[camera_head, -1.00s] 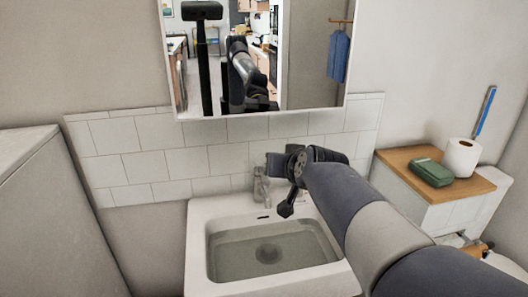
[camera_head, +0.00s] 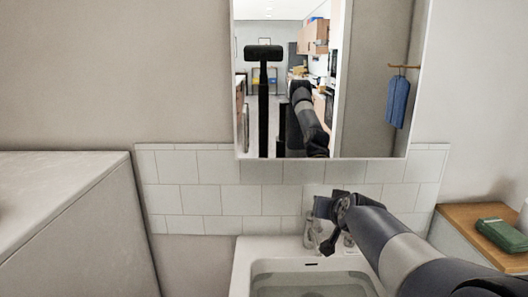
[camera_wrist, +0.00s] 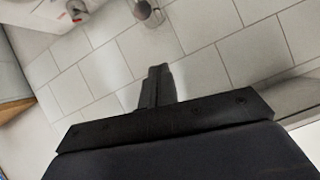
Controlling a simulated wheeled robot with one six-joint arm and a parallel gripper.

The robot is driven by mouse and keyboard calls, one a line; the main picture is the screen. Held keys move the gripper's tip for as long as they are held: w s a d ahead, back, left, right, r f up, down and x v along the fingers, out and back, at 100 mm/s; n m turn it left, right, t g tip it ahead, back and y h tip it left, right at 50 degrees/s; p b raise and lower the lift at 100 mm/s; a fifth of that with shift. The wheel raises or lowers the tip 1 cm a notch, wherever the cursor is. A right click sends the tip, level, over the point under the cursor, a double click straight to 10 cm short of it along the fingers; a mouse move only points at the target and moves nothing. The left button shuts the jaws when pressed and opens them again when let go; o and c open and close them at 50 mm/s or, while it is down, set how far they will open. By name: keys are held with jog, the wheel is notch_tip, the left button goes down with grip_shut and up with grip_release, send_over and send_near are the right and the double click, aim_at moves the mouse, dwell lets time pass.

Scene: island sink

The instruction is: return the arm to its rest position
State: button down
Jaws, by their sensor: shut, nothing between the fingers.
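My arm (camera_head: 400,245) reaches in from the lower right in the head view, bent over the sink's right side. My gripper (camera_head: 328,248) hangs at its end, in front of the faucet (camera_head: 310,228). In the wrist view my gripper (camera_wrist: 157,72) shows as a dark narrow shape with its fingers together and nothing between them. White tiles (camera_wrist: 215,50) lie beyond the fingers in that view.
The white sink (camera_head: 242,272) is below my gripper. A mirror (camera_head: 380,130) hangs on the wall above it. A grey cabinet (camera_head: 70,215) stands at the left. A green box (camera_head: 500,236) sits on a wooden-topped ledge (camera_head: 455,216) at the right.

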jog(key=f, duration=0.1)
jog(key=w+f+b, duration=0.1)
jog(key=w+f, duration=0.1)
jog(key=shift+a+f+b, duration=0.25)
jog(key=shift+f+b, duration=0.1)
jog(key=shift+b, duration=0.05)
jog(key=shift+s+a+f+b, duration=0.2)
jog(key=shift+f+b, duration=0.2)
jog(key=shift+f, duration=0.3)
